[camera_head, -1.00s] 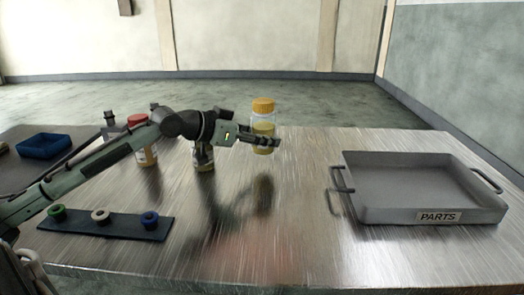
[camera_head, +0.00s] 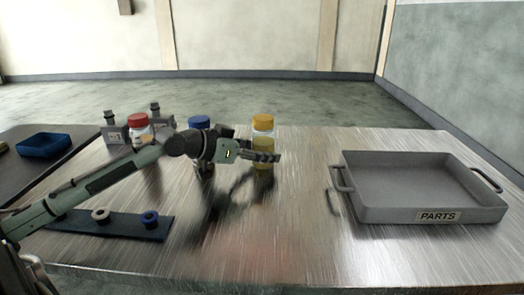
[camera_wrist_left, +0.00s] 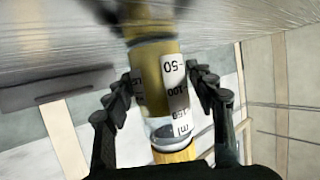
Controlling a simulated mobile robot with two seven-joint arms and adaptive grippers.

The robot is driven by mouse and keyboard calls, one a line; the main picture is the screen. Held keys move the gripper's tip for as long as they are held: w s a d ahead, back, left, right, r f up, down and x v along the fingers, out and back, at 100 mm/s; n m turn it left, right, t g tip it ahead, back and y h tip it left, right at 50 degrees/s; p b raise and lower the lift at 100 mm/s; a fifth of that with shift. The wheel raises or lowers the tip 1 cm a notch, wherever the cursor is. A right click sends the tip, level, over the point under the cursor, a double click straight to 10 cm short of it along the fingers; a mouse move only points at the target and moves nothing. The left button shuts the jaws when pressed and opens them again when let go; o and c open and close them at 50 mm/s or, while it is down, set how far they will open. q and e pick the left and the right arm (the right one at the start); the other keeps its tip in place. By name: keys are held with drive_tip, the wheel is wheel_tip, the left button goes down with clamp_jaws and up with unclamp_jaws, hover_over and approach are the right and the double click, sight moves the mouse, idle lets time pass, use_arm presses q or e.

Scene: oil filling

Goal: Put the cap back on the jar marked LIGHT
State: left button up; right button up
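A clear jar (camera_head: 263,142) of yellow liquid with a yellow cap (camera_head: 263,121) is upright near the middle of the table. My left gripper (camera_head: 265,156) is shut on this jar. In the left wrist view the fingers press both sides of the jar (camera_wrist_left: 158,85), beside a scale label (camera_wrist_left: 175,85), with the yellow cap (camera_wrist_left: 175,152) at the bottom of the picture. I cannot tell whether its base touches the table. A blue-capped jar (camera_head: 199,122) is partly behind my wrist, and a red-capped jar (camera_head: 139,121) stands further left. No LIGHT marking is readable.
A grey PARTS tray (camera_head: 437,216) stands at the right. A dark blue strip (camera_head: 125,228) with rings lies front left, partly under my arm. A blue bin (camera_head: 45,146) is far left. Small grey fixtures (camera_head: 112,130) stand near the red-capped jar. The front middle is clear.

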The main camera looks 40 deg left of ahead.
use_arm(q)
drive_tip(key=shift+r, duration=0.1)
drive_tip(key=v, duration=1.2)
idle(0.4)
